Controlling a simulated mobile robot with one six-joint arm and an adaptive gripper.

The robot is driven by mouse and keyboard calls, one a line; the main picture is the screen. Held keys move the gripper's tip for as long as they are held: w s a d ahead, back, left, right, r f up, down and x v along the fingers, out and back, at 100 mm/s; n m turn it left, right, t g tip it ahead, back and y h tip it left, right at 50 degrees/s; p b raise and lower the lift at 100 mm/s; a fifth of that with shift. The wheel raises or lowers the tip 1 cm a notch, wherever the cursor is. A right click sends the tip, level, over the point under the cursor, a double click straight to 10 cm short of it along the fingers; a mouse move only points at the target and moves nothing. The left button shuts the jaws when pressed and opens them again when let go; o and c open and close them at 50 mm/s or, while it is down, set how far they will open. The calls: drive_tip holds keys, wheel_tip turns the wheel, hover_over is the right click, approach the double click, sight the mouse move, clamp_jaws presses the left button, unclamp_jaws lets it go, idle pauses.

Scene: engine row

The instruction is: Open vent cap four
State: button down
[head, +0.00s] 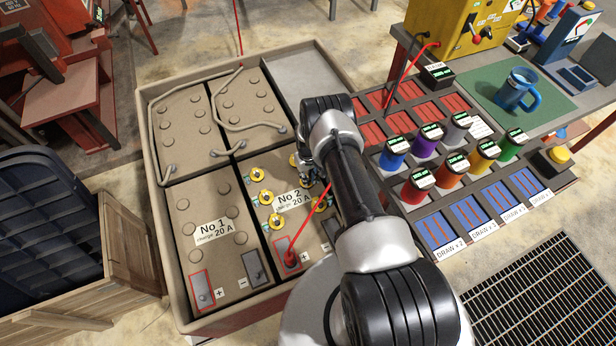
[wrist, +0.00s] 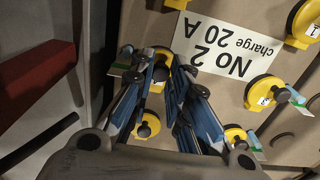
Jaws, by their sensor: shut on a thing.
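Battery No. 2 (head: 262,238) has yellow round vent caps in two rows beside its white label (head: 294,201). The left row (head: 266,197) shows clearly in the head view; my arm partly covers the right row (head: 320,205). In the wrist view my gripper (wrist: 165,68) is shut on a yellow vent cap (wrist: 160,56), with a blue-padded finger on each side. Another yellow cap (wrist: 149,122) shows between the fingers, nearer the camera. Caps across the label (wrist: 265,90) carry small white tags. I cannot read a number on the held cap, nor tell whether it has turned.
Battery No. 1 (head: 205,258) stands to the left in the same tray (head: 152,210). A red rod or lead (head: 308,225) rises from No. 2's red-framed terminal, close to my arm. The bench (head: 425,225) at right holds coloured cylinders (head: 425,140) and a blue mug (head: 517,90).

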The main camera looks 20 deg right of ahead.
drive_tip(key=shift+w, duration=0.15)
drive_tip(key=shift+w+g, duration=0.1)
drive_tip(key=shift+g, duration=0.2)
drive_tip(key=shift+w+r+g, duration=0.15)
drive_tip(key=shift+r+g, duration=0.05)
drive_tip(key=shift+g, duration=0.2)
drive_tip(key=shift+r, duration=0.1)
drive_tip(key=c, duration=1.8)
unclamp_jaws()
drive_tip(key=r, duration=0.4)
drive_tip(key=w+r, duration=0.1)
drive_tip(key=r, duration=0.7)
drive_tip(key=shift+w, duration=0.3)
